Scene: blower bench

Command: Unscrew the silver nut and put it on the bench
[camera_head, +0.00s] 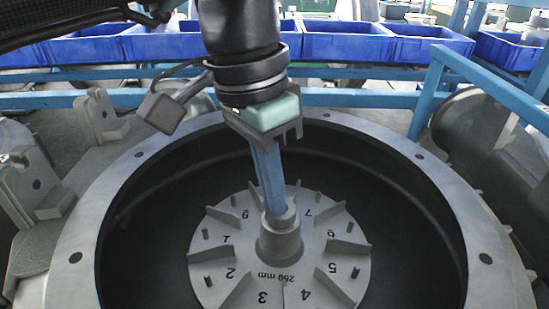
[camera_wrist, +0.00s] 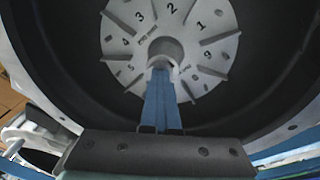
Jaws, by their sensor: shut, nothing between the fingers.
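The grey impeller (camera_head: 212,252) with numbered sections lies inside the dark round housing. Its stepped hub (camera_head: 280,243) stands up in the middle, and it also shows in the wrist view (camera_wrist: 165,48). I cannot make out a separate silver nut; the hub's narrow top is partly covered by my fingers. My gripper (camera_head: 277,211) has long blue fingers pointing down, with the tips at the hub's top. The fingers are together and hold nothing. In the wrist view my gripper's fingertips (camera_wrist: 160,72) overlap the hub's edge; contact is unclear.
The housing's wide metal rim (camera_head: 75,247) with bolt holes surrounds the impeller. Grey brackets (camera_head: 40,190) stand at the left. A blue rail (camera_head: 490,85) runs at the right. Blue bins (camera_head: 345,42) line the back. Open space lies inside the housing around the impeller.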

